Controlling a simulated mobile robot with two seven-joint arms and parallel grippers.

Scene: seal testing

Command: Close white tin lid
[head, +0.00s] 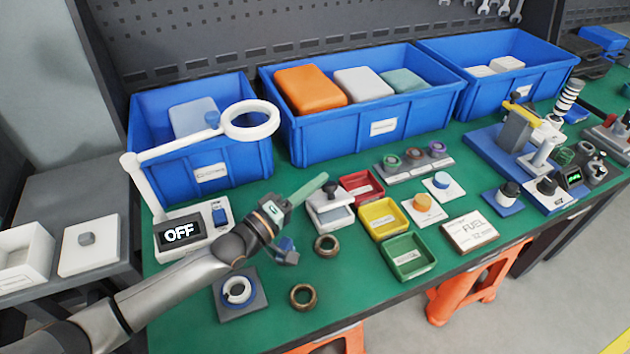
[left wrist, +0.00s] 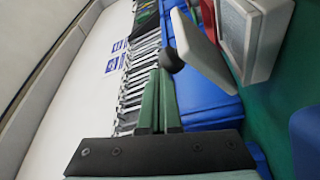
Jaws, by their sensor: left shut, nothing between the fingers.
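The white tin (head: 334,223) stands on the green bench top, left of the red and yellow trays. Its white lid (head: 325,203) is tilted up from the box, with a dark round knob on it. In the left wrist view the lid (left wrist: 200,50) stands at an angle beside the tin (left wrist: 262,38), and the knob (left wrist: 172,60) is close to my fingertips. My left gripper (head: 322,178) is shut and empty, its green fingers pointing past the lid's knob; it also shows in the left wrist view (left wrist: 158,75). I cannot tell whether fingers and knob touch. My right gripper is not in view.
Red (head: 361,187), yellow (head: 383,218) and green (head: 408,256) trays stand right of the tin. Brass rings (head: 302,297) lie in front. Blue bins (head: 362,125) line the back. A white magnifier lamp (head: 200,143) and an OFF display (head: 180,233) stand left.

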